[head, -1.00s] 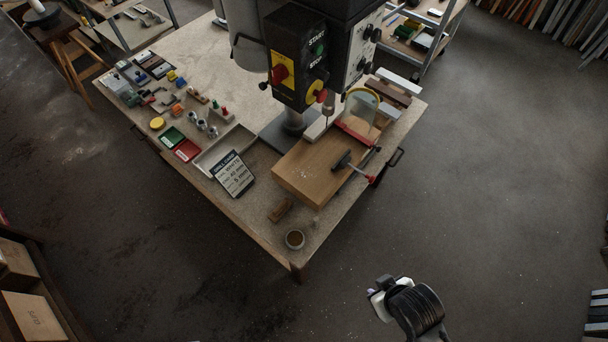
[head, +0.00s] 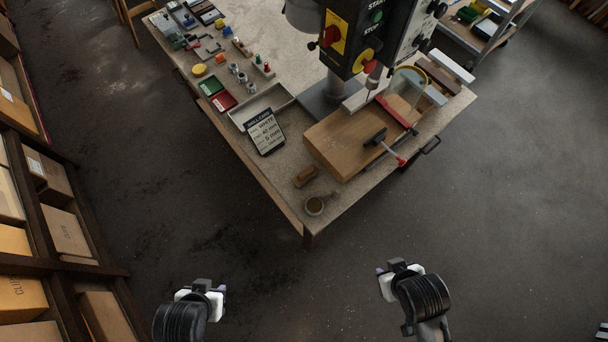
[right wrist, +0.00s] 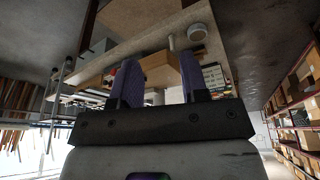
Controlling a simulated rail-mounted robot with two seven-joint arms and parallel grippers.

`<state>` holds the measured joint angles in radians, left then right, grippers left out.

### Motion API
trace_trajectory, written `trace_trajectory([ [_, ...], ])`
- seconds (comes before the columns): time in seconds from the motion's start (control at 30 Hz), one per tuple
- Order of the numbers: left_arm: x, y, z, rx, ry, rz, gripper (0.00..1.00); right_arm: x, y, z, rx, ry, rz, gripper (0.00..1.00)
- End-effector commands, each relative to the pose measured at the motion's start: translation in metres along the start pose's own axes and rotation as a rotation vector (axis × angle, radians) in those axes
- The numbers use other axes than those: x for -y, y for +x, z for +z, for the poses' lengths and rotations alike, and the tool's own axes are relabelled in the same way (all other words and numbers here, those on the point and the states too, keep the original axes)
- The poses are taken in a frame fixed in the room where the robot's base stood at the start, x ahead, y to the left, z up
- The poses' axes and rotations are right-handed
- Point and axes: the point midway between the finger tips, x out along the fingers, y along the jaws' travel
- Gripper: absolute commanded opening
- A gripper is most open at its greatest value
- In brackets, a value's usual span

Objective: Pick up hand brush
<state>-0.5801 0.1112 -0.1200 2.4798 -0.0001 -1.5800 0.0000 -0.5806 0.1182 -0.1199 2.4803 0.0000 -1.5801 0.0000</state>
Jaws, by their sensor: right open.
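The hand brush appears to be the small brown block-shaped thing (head: 305,176) lying on the table's near corner, beside a small round cup (head: 314,206). Its bristles are too small to make out. My right gripper (head: 388,270) is over the floor in front of the table, well apart from the brush. In the right wrist view its two purple fingers (right wrist: 158,65) are spread with nothing between them. My left gripper (head: 204,288) is also over the floor, in front and to the left of the table corner; its fingers are too unclear to read.
A wooden board (head: 350,140) is clamped under the drill press (head: 350,50), right of the brush. Trays and small parts cover the table's left side. Shelves with boxes (head: 65,225) line the left. The floor before the table is clear.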

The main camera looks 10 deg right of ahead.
Motion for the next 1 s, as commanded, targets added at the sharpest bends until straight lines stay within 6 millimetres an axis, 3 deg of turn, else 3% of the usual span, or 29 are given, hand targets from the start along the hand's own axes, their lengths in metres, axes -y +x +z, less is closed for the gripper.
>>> trace_trajectory([
  [0.3, 0.002, 0.0, 0.0, 0.0, 0.006, -0.005, 0.43, 0.0, 0.0, 0.0, 0.0, 0.0, 0.0, 0.72],
  [0.53, 0.004, 0.001, 0.001, 0.001, 0.013, -0.01, 0.43, -0.001, 0.001, -0.001, -0.003, -0.001, 0.002, 0.72],
  [0.63, 0.004, 0.007, 0.003, 0.001, 0.014, -0.011, 0.43, -0.003, 0.006, -0.012, -0.032, -0.002, 0.007, 0.72],
  [0.77, 0.003, 0.03, 0.01, 0.0, 0.013, -0.01, 0.43, -0.012, 0.019, -0.05, -0.135, -0.011, 0.031, 0.72],
  [0.87, 0.002, 0.054, 0.018, 0.0, 0.012, -0.01, 0.43, -0.028, 0.026, -0.095, -0.258, -0.04, 0.078, 0.72],
  [1.0, 0.0, 0.089, 0.029, 0.001, 0.008, -0.007, 0.43, -0.043, 0.02, -0.16, -0.44, -0.118, 0.15, 0.72],
])
